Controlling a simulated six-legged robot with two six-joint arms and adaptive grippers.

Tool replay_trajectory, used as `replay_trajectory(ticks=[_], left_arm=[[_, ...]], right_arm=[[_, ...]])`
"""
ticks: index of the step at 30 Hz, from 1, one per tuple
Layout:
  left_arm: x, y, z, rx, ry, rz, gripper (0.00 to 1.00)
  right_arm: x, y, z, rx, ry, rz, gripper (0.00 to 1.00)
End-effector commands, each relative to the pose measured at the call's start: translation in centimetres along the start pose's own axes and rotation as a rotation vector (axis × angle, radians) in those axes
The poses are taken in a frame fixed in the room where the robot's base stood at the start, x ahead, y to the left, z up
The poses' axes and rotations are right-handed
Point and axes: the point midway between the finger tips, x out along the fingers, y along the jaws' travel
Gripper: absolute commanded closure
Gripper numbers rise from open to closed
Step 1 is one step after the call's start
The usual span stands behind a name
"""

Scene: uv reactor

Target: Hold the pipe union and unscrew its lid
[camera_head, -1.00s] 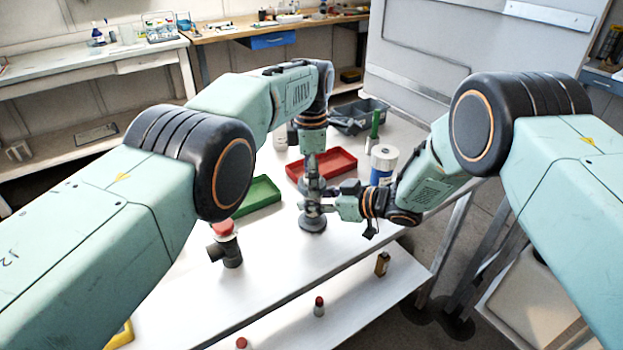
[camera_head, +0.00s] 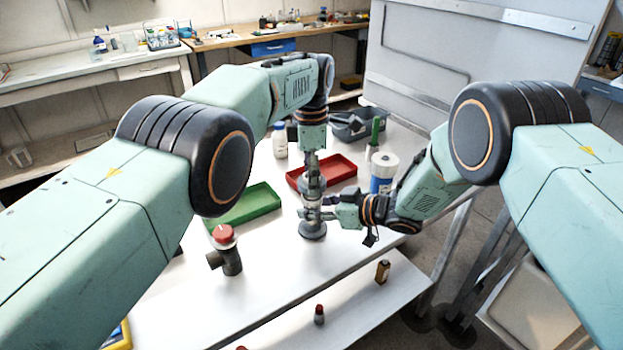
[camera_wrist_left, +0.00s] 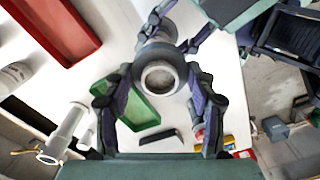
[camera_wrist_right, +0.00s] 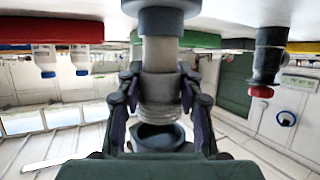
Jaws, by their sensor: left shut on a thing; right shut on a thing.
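The pipe union (camera_head: 313,230) stands upright on the white bench, a grey flanged body also seen in the right wrist view (camera_wrist_right: 160,58). My right gripper (camera_head: 322,207) is shut on this body from the side; its fingers flank the threaded part in the right wrist view (camera_wrist_right: 158,82). My left gripper (camera_head: 312,172) points down and is shut on the grey ring-shaped lid (camera_wrist_left: 158,77) above the body. In the right wrist view the picture is inverted, and the lid's dark open underside (camera_wrist_right: 158,136) shows past the threads; it looks lifted off them.
A red tray (camera_head: 340,163), a green tray (camera_head: 262,200) and a blue-labelled white container (camera_head: 383,172) lie around the union. A red-capped dark pipe fitting (camera_head: 231,262) stands at front left. A lower shelf (camera_head: 350,305) holds small bottles.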

Motion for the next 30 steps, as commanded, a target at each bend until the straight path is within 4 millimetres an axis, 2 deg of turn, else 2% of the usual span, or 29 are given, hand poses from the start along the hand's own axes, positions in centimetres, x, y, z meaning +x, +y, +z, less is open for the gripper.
replay_trajectory(ticks=[6, 14, 15, 23, 30], left_arm=[[-2.7, 0.0, 0.0, 0.0, -0.001, 0.001, 0.81], [-3.1, 0.0, 0.0, 0.0, 0.0, -0.001, 0.81], [-3.1, 0.0, 0.0, 0.0, 0.0, 0.0, 0.81], [-3.1, 0.0, 0.0, 0.0, 0.0, 0.0, 0.81], [-3.1, 0.0, 0.0, 0.0, 0.0, 0.0, 0.81]], right_arm=[[0.0, 0.0, -0.1, -0.001, 0.002, 0.0, 1.0], [0.0, 0.0, -0.1, -0.001, 0.002, 0.0, 1.0], [0.0, 0.0, -0.1, -0.001, 0.002, 0.0, 0.6], [0.0, 0.0, -0.1, -0.001, 0.001, 0.0, 0.38], [0.0, 0.0, 0.0, 0.0, 0.001, 0.0, 0.37]])
